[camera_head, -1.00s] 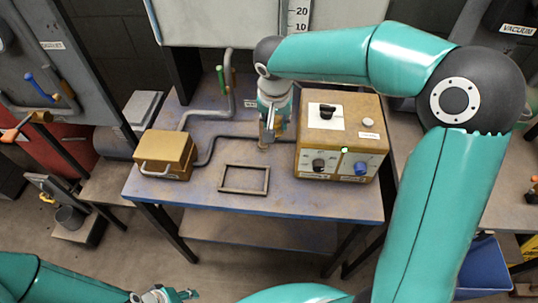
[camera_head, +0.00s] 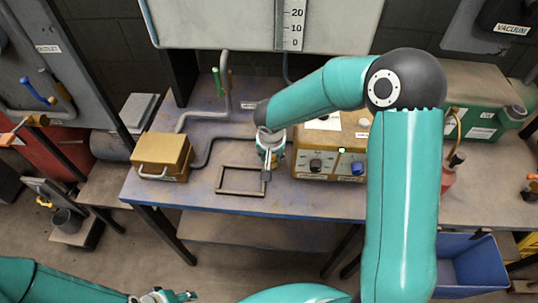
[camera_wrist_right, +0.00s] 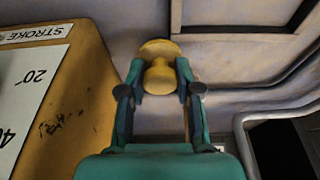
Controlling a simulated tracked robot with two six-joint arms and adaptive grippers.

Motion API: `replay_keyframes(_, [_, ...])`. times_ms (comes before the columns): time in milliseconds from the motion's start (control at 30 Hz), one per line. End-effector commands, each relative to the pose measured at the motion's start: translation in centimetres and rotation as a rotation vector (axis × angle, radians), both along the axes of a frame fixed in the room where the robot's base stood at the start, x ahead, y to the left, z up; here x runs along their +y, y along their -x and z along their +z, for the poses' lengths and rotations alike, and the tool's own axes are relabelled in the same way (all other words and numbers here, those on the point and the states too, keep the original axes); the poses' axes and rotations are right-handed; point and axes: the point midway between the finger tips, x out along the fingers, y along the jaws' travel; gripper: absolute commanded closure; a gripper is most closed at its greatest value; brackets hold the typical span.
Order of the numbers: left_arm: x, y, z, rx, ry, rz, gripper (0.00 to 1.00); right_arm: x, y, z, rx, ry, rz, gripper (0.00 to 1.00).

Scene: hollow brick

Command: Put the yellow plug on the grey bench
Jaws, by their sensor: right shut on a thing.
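My right gripper (camera_head: 266,178) is over the front middle of the grey bench (camera_head: 203,185), by the right side of a rectangular frame. In the right wrist view its fingers (camera_wrist_right: 160,75) are shut on the yellow plug (camera_wrist_right: 158,50), a round-headed piece held at the tips. The bench surface (camera_wrist_right: 225,62) lies behind the plug there; I cannot tell whether they touch. In the head view the plug is too small or hidden to make out. My left gripper (camera_head: 178,296) shows partly at the bottom edge, away from the bench, its jaws unclear.
The dark rectangular frame (camera_head: 218,181) lies flat on the bench. A yellow control box (camera_head: 312,166) with knobs stands close to the right, and a smaller yellow box (camera_head: 162,153) on the left. A grey pipe (camera_head: 224,90) rises behind. The bench's front left is clear.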

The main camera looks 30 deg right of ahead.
Motion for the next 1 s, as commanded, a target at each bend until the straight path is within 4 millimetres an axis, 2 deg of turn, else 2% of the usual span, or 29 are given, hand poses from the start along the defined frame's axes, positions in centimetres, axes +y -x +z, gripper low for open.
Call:
replay_keyframes(233, [0.0, 0.0, -0.4, 0.0, 0.0, 0.0, 0.6, 0.0, 0.0, -0.3, -0.001, 0.0, 0.0, 0.96])
replay_keyframes(267, [0.0, 0.0, -0.3, 0.0, 0.0, 0.0, 0.6, 0.0, 0.0, -0.1, -0.001, 0.0, 0.0, 0.62])
replay_keyframes(400, [0.0, 0.0, -0.2, 0.0, 0.0, 0.0, 0.6, 0.0, 0.0, -0.1, 0.0, 0.0, 0.001, 0.42])
replay_keyframes(800, [0.0, 0.0, 0.1, 0.0, 0.0, 0.0, 0.6, 0.1, 0.0, 0.3, -0.001, 0.0, 0.001, 0.42])
replay_keyframes(1000, [0.0, 0.0, -0.4, 0.0, 0.0, 0.0, 0.6, 0.5, 0.5, 3.0, -0.005, 0.0, 0.001, 0.42])
